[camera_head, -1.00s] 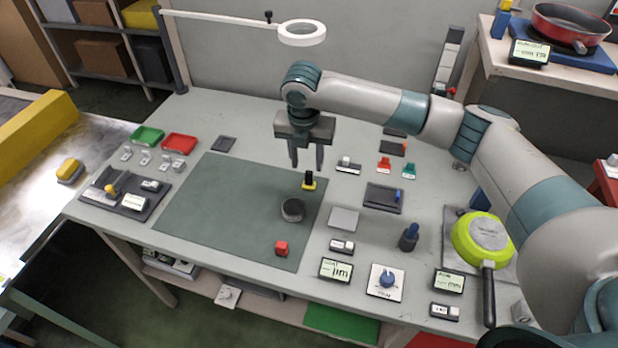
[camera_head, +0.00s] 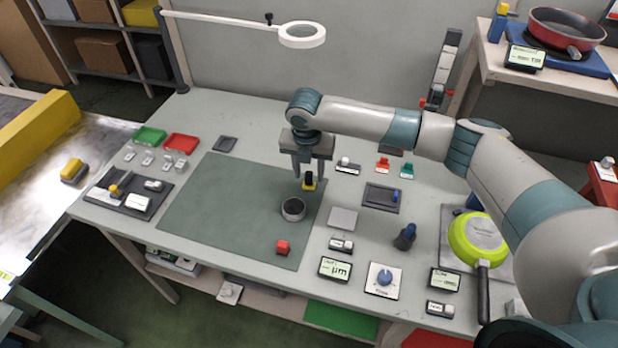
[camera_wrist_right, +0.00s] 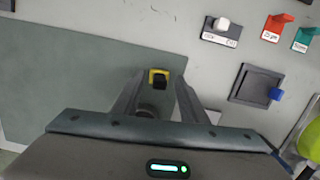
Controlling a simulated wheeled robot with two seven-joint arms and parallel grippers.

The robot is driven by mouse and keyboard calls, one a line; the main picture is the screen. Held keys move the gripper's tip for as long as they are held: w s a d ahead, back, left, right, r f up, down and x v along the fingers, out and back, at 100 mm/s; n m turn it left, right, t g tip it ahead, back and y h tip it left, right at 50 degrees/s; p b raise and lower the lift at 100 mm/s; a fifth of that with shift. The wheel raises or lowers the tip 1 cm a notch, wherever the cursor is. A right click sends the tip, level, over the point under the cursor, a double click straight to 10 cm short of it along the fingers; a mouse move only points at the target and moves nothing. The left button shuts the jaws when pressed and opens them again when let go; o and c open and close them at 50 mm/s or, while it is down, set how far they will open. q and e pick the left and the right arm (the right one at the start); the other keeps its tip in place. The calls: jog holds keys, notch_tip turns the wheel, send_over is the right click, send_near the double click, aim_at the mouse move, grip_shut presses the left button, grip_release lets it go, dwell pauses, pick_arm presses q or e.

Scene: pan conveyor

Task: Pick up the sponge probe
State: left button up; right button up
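The sponge probe, which I take to be the small block with a black top and yellow base (camera_head: 309,184), stands on the green mat (camera_head: 215,215) near its right edge. It also shows in the right wrist view (camera_wrist_right: 159,79), between the fingertips. My right gripper (camera_head: 308,178) is open, pointing down, with its fingers spread to either side of the probe in the right wrist view (camera_wrist_right: 159,74). I cannot tell whether either finger touches it. My left gripper is not in view.
A white-labelled switch block (camera_head: 347,166) and a dark tray (camera_head: 382,198) are to the right. The mat's left part is clear.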

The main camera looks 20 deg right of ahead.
jog(key=shift+f, duration=0.35)
jog(key=shift+c, duration=0.3)
grip_shut()
jog(key=shift+r, duration=0.15)
